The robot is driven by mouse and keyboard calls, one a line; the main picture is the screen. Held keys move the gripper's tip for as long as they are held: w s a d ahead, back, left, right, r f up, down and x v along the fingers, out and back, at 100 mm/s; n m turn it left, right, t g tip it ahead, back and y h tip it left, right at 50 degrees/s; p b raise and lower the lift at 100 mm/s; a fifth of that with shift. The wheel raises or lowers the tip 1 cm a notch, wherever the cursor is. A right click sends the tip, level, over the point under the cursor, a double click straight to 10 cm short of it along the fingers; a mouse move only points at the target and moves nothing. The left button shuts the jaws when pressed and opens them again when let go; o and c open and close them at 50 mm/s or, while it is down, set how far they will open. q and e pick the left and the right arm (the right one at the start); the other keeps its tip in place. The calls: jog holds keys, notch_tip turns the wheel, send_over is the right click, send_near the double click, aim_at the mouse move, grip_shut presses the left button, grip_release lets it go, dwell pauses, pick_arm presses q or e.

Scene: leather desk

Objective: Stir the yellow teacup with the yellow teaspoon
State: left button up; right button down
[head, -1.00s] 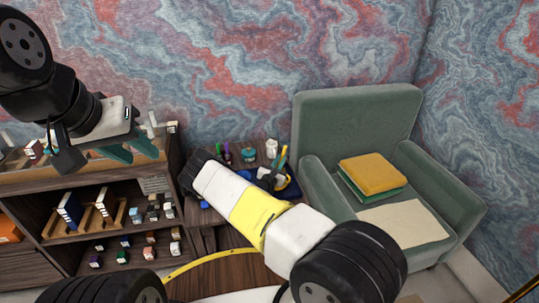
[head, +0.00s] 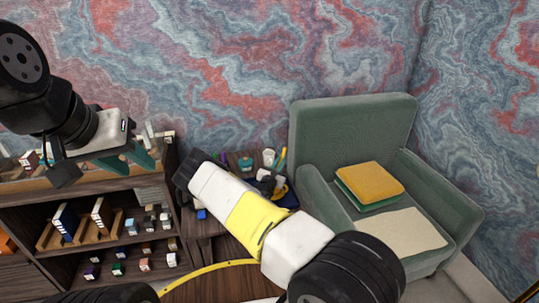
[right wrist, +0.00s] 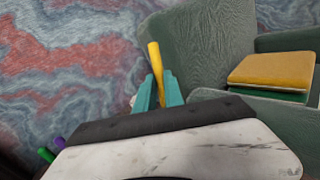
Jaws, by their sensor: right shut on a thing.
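The yellow teaspoon (right wrist: 154,60) is held between the teal fingers of my right gripper (right wrist: 158,92), its yellow end sticking up beyond them in the right wrist view. The spoon's lower end is hidden. My left gripper (head: 139,163) is empty, its teal fingers apart, in front of the left shelf.
A green armchair (head: 354,130) is close on the right. A shelf (head: 25,208) with small items is at the left.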

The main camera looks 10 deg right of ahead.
dwell(0.4)
jog(key=shift+r, duration=2.5)
